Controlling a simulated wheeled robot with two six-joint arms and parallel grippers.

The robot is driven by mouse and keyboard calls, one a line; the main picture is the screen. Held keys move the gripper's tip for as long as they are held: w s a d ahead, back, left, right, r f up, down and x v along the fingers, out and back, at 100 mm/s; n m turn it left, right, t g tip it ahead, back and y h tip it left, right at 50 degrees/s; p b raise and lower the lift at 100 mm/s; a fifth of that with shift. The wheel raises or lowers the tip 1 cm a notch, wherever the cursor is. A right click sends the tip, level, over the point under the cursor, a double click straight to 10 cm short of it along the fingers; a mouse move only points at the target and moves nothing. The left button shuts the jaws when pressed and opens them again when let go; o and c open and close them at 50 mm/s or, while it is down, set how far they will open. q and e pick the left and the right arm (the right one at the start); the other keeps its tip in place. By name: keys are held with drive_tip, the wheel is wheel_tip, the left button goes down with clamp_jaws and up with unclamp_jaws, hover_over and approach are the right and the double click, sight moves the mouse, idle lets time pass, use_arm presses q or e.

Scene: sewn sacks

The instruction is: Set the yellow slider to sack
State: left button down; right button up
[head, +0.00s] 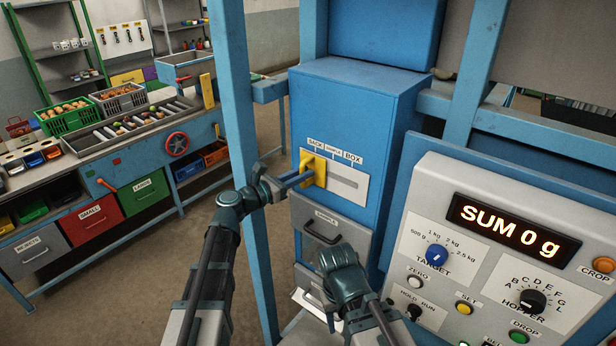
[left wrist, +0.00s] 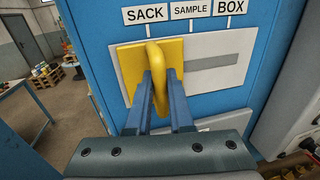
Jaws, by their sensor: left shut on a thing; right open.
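The yellow slider (head: 314,168) sits at the left end of its slot on a white plate (head: 348,190) on the blue cabinet. The plate's labels read SACK, SAMPLE and BOX from left to right. In the left wrist view the yellow slider (left wrist: 135,60) lies under the SACK label (left wrist: 145,13), with the grey slot running right of it. My left gripper (head: 300,179) is shut on the slider's yellow handle; its blue fingers (left wrist: 160,95) are on either side of the handle. My right gripper (head: 335,312) is low in front of the cabinet; its fingertips are hard to see.
A drawer with a dark handle (head: 322,231) lies below the plate. A control panel (head: 436,215) with knobs and a display reading SUM 0 g (head: 513,229) stands at the right. A blue post (head: 240,120) rises close to my left arm. A bench with crates and bins (head: 90,205) stands at the left.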

use_arm(q)
drive_tip(key=c, duration=0.8)
unclamp_jaws()
drive_tip(key=shift+w+a, duration=0.2)
drive_tip(key=shift+a, duration=0.05)
drive_tip(key=shift+s+d, duration=0.1)
drive_tip(key=v, duration=1.3)
drive_tip(key=shift+s+a, duration=0.25)
drive_tip(key=shift+a, duration=0.1)
drive_tip(key=s+d+f+m+g+y+b, duration=0.1)
drive_tip(key=s+d+f+m+g+b, duration=0.3)
drive_tip(key=f, duration=0.4)
drive_tip(key=s+d+f+m+g+y+b, duration=0.25)
drive_tip(key=d+f+m, duration=0.3)
drive_tip(key=f, duration=0.35)
drive_tip(key=s+d+f+m+g+b, duration=0.35)
drive_tip(key=f+m+b, duration=0.2)
drive_tip(key=f, duration=0.25)
drive_tip(key=s+a+f+m+g+y+b, duration=0.1)
drive_tip(key=s+f+m+y+b, duration=0.3)
drive_tip(key=f+m, duration=0.3)
drive_tip(key=s+a+f+m+g+y+b, duration=0.1)
drive_tip(key=s+f+m+y+b, duration=0.4)
drive_tip(key=f, duration=0.5)
drive_tip(key=s+a+m+y, duration=0.1)
drive_tip(key=s+m+y, duration=0.1)
drive_tip(key=m, duration=0.1)
drive_tip(key=shift+a+f, duration=0.3)
drive_tip(key=shift+f, duration=0.05)
